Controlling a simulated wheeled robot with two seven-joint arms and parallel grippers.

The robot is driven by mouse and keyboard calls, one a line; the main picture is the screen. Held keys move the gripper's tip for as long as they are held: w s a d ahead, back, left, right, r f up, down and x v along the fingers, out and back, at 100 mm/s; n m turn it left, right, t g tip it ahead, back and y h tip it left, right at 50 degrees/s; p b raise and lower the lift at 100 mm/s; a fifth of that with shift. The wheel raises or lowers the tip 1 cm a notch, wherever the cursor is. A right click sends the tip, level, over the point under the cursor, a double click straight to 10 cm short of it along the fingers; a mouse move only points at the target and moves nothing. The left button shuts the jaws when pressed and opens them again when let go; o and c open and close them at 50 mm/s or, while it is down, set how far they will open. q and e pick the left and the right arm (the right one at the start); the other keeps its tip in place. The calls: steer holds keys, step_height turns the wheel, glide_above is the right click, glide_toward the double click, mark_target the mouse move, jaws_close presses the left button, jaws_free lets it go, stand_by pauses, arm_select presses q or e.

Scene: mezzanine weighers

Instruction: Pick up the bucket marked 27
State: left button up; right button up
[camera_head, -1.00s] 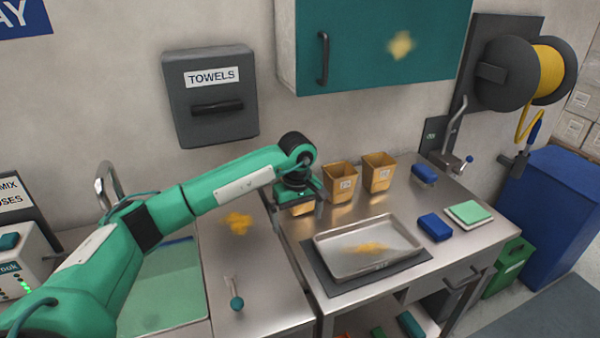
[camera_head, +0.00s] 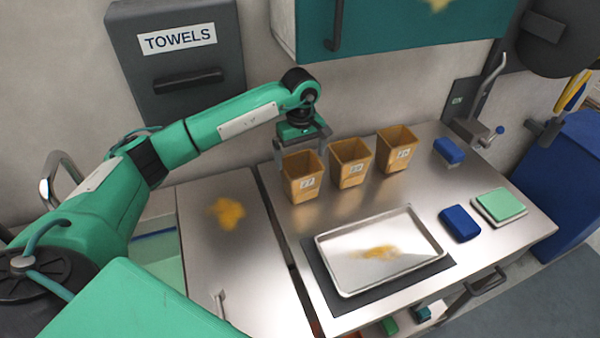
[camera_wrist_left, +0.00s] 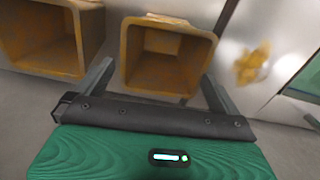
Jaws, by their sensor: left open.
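The bucket marked 27 (camera_head: 303,188) is a tan, square, open-topped bucket, the leftmost of a row of three on the steel counter. My left gripper (camera_head: 301,153) is open and empty above it, pointing down, with one finger to each side of its rim. In the left wrist view the open mouth of this bucket (camera_wrist_left: 160,78) lies between the two spread fingers (camera_wrist_left: 155,85). I cannot tell whether the fingers touch it. My right gripper is not in view.
Two similar buckets, the middle one (camera_head: 350,175) and the right one (camera_head: 394,160), stand close by on the right. A metal tray (camera_head: 330,262) lies in front. Blue blocks (camera_head: 460,224) and a green pad (camera_head: 500,204) are farther right. A towel dispenser (camera_head: 180,70) hangs behind my arm.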

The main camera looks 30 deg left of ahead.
mark_target(300, 170)
arm_select(q)
steer(key=shift+s+f+p, duration=0.2)
steer(key=shift+f+p, duration=0.2)
steer(key=shift+f, duration=0.15)
step_height(300, 170, down, 4)
steer(key=shift+s+f+p, duration=0.1)
steer(key=shift+p, duration=1.05)
steer(key=shift+f, duration=0.35)
steer(key=shift+c, duration=0.2)
steer(key=c, duration=1)
steer(key=shift+r, duration=0.1)
